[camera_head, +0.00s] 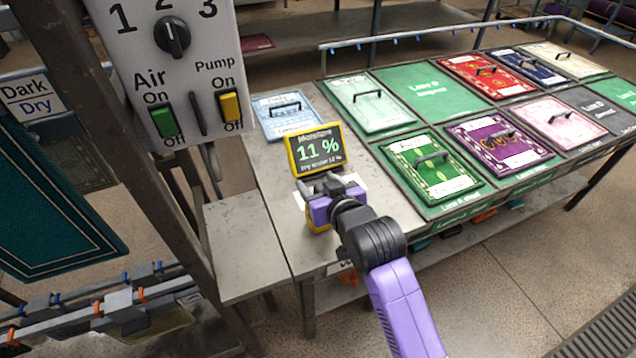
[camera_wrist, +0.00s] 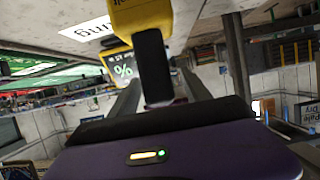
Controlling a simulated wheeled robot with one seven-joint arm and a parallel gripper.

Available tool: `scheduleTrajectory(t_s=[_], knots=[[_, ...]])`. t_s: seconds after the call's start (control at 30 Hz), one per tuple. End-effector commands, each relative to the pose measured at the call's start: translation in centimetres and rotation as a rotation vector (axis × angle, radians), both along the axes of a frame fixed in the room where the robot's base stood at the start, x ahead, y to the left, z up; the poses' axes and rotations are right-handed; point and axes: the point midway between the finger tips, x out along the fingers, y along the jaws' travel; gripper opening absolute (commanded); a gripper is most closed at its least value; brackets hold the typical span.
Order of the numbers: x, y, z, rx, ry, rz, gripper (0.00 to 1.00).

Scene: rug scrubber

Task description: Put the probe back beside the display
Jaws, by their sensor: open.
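The display (camera_head: 318,150), yellow-framed and reading "Moisture 11 %", stands on the grey bench. It also shows in the wrist view (camera_wrist: 122,66). The yellow and black probe (camera_head: 319,228) is just in front of the display, mostly hidden by my gripper. In the wrist view its yellow body (camera_wrist: 142,17) and black grip (camera_wrist: 152,65) show close up. My gripper (camera_head: 325,184) is open, low over the bench. The black grip appears between my fingers (camera_wrist: 157,92); I cannot tell whether they touch it. The probe's lower end and its contact with the bench are hidden.
A white label (camera_head: 352,181) lies by the gripper. Handled rug samples, such as a blue one (camera_head: 285,116) and a green one (camera_head: 428,168), lie right of and behind the display. A switch panel (camera_head: 178,70) hangs on a post at left. The bench's near left corner (camera_head: 240,245) is clear.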

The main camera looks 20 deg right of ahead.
Motion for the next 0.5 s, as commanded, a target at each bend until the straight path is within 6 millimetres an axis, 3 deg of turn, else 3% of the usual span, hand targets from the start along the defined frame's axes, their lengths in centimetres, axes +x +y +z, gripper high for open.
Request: scheduleTrajectory(t_s=[0.17, 0.5], knots=[[-0.6, 0.0, 0.1, 0.0, 0.001, 0.0, 0.56], [-5.4, 0.0, 2.0, 0.0, 0.001, -0.001, 0.56]])
